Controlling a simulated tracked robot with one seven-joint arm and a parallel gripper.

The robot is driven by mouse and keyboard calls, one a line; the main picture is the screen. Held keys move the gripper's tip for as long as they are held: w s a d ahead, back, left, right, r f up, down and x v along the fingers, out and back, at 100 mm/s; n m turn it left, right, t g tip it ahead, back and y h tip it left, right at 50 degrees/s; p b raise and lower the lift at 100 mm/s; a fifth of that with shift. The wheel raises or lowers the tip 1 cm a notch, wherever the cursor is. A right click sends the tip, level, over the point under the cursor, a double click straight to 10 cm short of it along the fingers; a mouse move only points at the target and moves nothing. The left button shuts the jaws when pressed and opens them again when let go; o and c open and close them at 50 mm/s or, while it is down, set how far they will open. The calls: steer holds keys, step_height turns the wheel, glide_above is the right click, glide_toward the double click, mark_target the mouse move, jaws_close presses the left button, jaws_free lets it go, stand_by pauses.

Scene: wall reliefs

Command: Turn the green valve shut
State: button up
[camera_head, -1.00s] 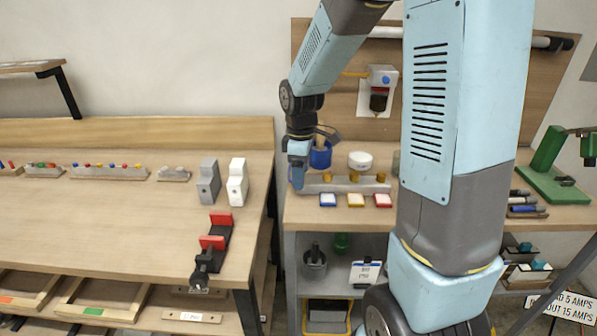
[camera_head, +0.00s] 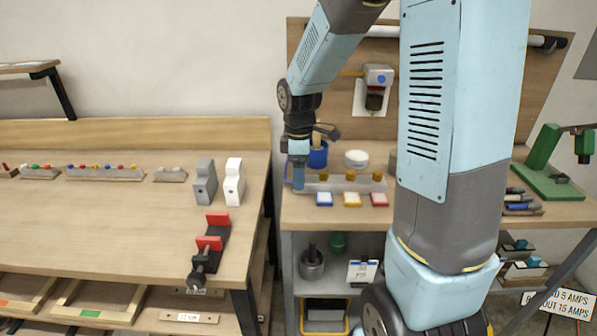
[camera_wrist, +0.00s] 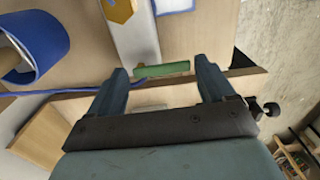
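A green bar (camera_wrist: 163,69), which looks like the green valve's handle, shows in the wrist view at the end of a pale block (camera_wrist: 136,38). It lies crosswise between my fingertips, apart from both. My gripper (camera_wrist: 163,80) is open, with one finger on each side of the bar. In the head view my gripper (camera_head: 298,178) points down at the left end of a pale grey manifold (camera_head: 335,187) with several brass-coloured knobs. The green bar cannot be made out in the head view.
A blue cup (camera_head: 317,156) stands close behind my gripper; it also shows in the wrist view (camera_wrist: 40,45). Blue, yellow and red-edged tiles (camera_head: 352,199) lie in front of the manifold. A gap separates this bench from the left bench (camera_head: 110,220).

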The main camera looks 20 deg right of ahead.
steer(key=shift+o, duration=1.2)
step_height(320, 180, up, 14)
steer(key=shift+f, duration=0.15)
steer(key=s+d+r+m+t, duration=0.2)
steer(key=s+d+m, duration=0.1)
steer(key=s+m, duration=0.4)
steer(key=s+d+r+m+t, duration=0.2)
steer(key=s+m, duration=0.6)
steer(key=s, duration=0.6)
steer(key=shift+d+r+t, duration=0.4)
steer(key=shift+r+t, duration=0.4)
steer(key=shift+r, duration=0.05)
